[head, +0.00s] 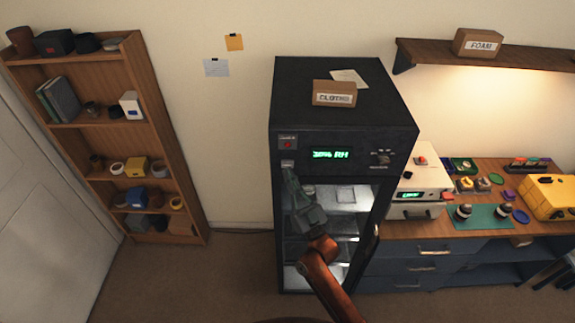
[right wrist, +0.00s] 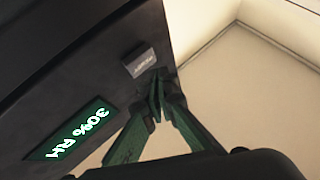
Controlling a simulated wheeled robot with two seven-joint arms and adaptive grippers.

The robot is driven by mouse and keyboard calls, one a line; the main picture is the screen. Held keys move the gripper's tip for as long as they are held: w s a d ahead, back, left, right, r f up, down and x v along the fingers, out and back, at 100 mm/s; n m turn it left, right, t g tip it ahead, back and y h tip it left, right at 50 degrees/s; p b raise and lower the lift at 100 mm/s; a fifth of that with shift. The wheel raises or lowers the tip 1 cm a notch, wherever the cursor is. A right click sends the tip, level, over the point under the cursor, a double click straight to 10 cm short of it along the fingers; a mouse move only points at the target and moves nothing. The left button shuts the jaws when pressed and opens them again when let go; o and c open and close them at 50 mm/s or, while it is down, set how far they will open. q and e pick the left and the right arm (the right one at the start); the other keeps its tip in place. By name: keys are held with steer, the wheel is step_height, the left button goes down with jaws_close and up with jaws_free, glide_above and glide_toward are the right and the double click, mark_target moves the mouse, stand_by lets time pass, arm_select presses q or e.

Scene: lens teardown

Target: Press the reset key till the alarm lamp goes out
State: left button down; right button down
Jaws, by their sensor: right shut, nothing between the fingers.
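The dark cabinet (head: 345,110) has a red alarm lamp (head: 288,143) at the upper left of its front. The lamp looks red, but I cannot tell surely whether it is lit. The small grey reset key (head: 287,163) is just below it. It also shows in the right wrist view (right wrist: 141,60) as a pale block with a small label. My right gripper (head: 288,172) is shut and empty, its fingertips (right wrist: 157,84) close to the key's edge. I cannot tell whether they touch it. My left gripper is not in view.
A green display (head: 330,154) reads 30% RH, with a knob (head: 383,158) to its right. The cabinet's lit glass front is below. A cloths box (head: 334,93) lies on top. A bookshelf (head: 165,130) stands left and a workbench (head: 430,229) right.

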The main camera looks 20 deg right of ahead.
steer(key=s, duration=0.2)
steer(key=s+a+p, duration=0.1)
steer(key=s, duration=0.1)
steer(key=shift+s+a, duration=0.2)
steer(key=shift+s, duration=0.15)
